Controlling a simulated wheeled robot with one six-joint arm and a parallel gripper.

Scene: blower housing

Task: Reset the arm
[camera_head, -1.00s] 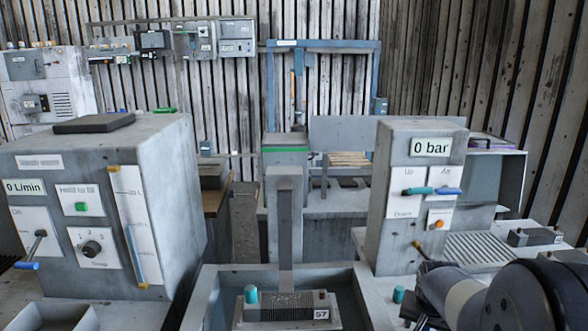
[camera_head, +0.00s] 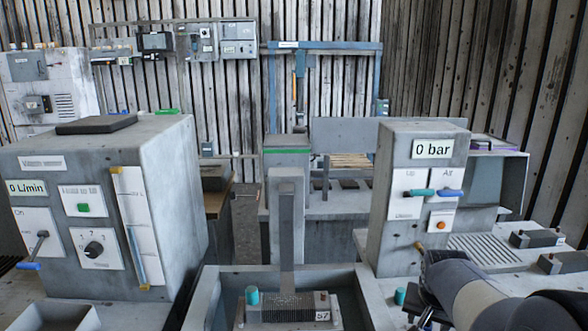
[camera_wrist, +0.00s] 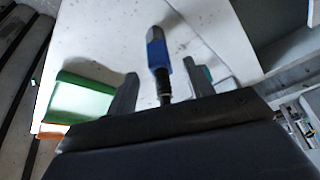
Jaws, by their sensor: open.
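In the wrist view my gripper (camera_wrist: 160,88) is open, its two grey fingers apart. A blue-tipped lever (camera_wrist: 158,50) with a dark stem shows in the gap between them; I cannot tell whether anything touches. A pale panel lies behind it, with a green piece (camera_wrist: 82,97) at the left. In the camera_head view my arm (camera_head: 480,295) reaches in from the lower right corner, in front of the grey "0 bar" machine (camera_head: 375,230). My fingertips are not clear there. That machine carries a teal handle (camera_head: 418,192) and a blue handle (camera_head: 449,192).
A grey "0 L/min" machine (camera_head: 160,200) with a lever and knob stands at the left. A basin (camera_head: 225,285) at the bottom centre holds a ribbed block (camera_head: 290,313) and a teal peg (camera_head: 252,296). Dark blocks (camera_head: 537,238) lie on the right bench beside my arm.

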